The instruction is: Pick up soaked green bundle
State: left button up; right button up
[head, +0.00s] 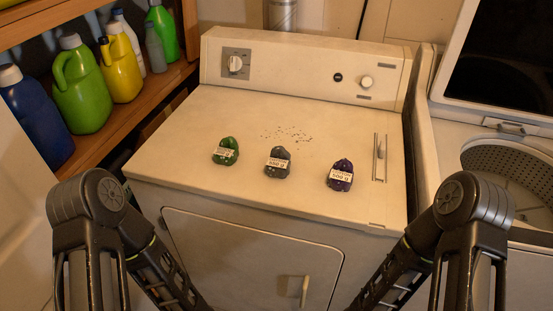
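A small dark green bundle (229,145) with a white label sits on the cream top of the dryer (180,140), left of two similar bundles. The label writing is too small to read surely, and I cannot tell whether the bundle is wet. A grey bundle (277,166) with a white label is in the middle. A dark purple bundle (341,178) with a white label is on the right. My two arms come in at the lower left and lower right, below the dryer top. Neither gripper shows in the head view.
Dark specks (287,134) lie behind the bundles. A slotted latch (380,158) is at the right of the top. Bottles, such as a green jug (82,95), stand on a wooden shelf at left. An open washer (505,170) adjoins at right. The dryer top is otherwise clear.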

aim_at(227, 154)
jog(key=k+j+z, duration=0.15)
jog(key=z, duration=0.25)
jog(key=k+j+z, duration=0.1)
jog(key=z, duration=0.25)
jog(key=k+z, duration=0.4)
jog(key=i+l, duration=0.05)
jog(key=i, duration=0.05)
